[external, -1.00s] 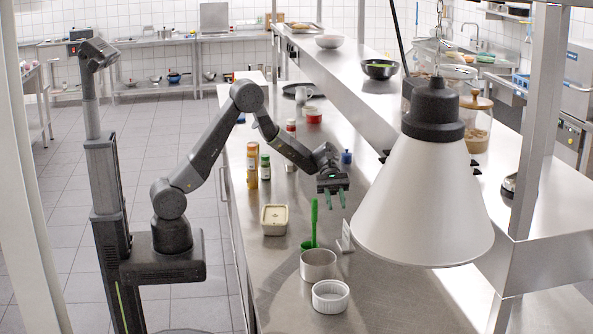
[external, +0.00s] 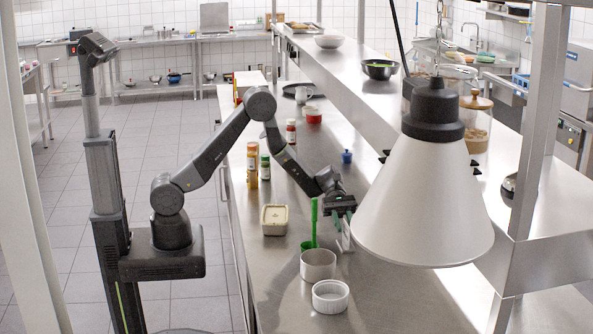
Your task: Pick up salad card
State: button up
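A small pale upright card (external: 344,240) stands on the steel counter, just left of the white lamp shade. I take it for the salad card; its face is too small to read. My gripper (external: 339,224) is low over the counter, with its green fingertips at the upper part of the card. The fingers look apart around or beside the card; I cannot tell whether they touch it. The lamp shade hides part of the space right of the gripper.
A green-handled utensil (external: 314,222), a metal bowl (external: 318,265) and a white ramekin (external: 330,297) stand close to the card. A cream tub (external: 275,220) and spice jars (external: 252,165) are at the left. The large lamp (external: 424,200) hangs close on the right in the picture.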

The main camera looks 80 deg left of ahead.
aim_at(346, 244)
jog(key=x, duration=0.3)
jog(key=shift+d+p, duration=0.2)
jog(key=shift+p, duration=0.1)
grip_shut()
